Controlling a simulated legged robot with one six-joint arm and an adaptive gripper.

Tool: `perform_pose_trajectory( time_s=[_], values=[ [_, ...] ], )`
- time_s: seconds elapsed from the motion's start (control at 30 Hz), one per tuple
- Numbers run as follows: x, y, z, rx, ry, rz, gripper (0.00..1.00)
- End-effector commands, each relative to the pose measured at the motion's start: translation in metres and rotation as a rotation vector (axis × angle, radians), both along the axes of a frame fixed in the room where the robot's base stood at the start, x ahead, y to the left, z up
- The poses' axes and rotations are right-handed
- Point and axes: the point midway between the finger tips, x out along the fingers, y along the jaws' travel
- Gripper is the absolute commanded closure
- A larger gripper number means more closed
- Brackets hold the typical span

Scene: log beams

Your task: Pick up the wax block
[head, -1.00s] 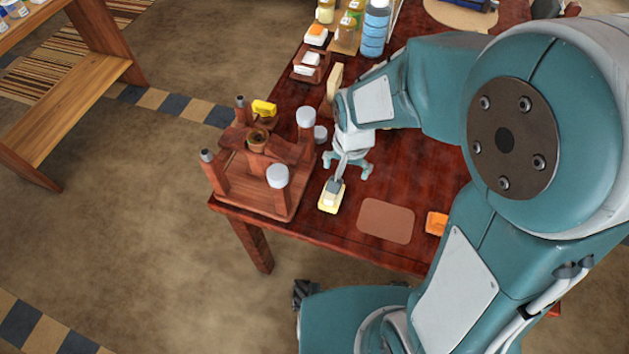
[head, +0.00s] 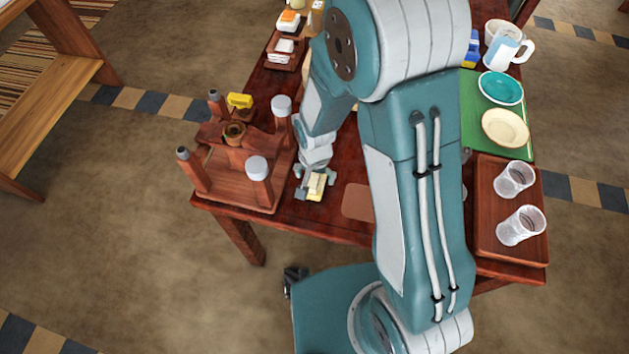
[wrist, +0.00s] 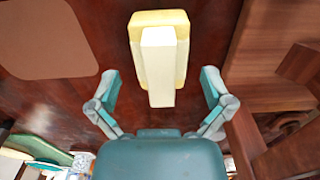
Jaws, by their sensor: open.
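A pale cream block, which looks like the wax block (wrist: 158,65), lies on a flat yellow block or pad (wrist: 183,30) on the dark red table. In the head view the cream block (head: 315,185) is near the table's front edge, right of a wooden stand. My gripper (wrist: 160,84) is open and empty. In the wrist view its two fingers are apart, one to each side of the cream block's near end, with space on both sides. I cannot tell the height of the fingers above it.
The wooden stand (head: 228,180) with upright posts is close on the left. A flat brown mat (head: 357,202) lies to the right, partly behind my arm. A tray (head: 493,262) with two clear cups and a green board (head: 468,130) with dishes are farther right.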

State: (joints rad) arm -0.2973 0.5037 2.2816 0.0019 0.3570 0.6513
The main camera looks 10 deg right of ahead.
Motion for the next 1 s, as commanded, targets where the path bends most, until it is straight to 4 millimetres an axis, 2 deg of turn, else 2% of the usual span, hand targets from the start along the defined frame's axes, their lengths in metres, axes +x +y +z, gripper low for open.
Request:
perform_pose_trajectory(
  time_s=[0.1,0.2,0.43,0.47,0.5,0.57,0.6,0.63,1.0],
  values=[
    [0.000,0.000,-0.016,-0.001,0.003,0.000,0.00],
    [0.001,0.000,-0.023,-0.001,0.000,0.000,0.00],
    [0.001,0.000,-0.024,0.000,-0.001,0.000,0.00],
    [0.001,0.000,-0.023,0.000,-0.001,0.000,0.04],
    [0.001,0.000,-0.023,0.000,-0.001,0.000,0.22],
    [0.001,0.000,-0.023,0.000,-0.001,0.000,0.49],
    [0.001,0.000,-0.023,0.001,-0.001,0.000,0.67],
    [0.001,0.000,-0.023,0.000,-0.001,0.000,0.80],
    [0.001,0.000,-0.023,-0.001,-0.001,0.000,0.82]
  ],
)
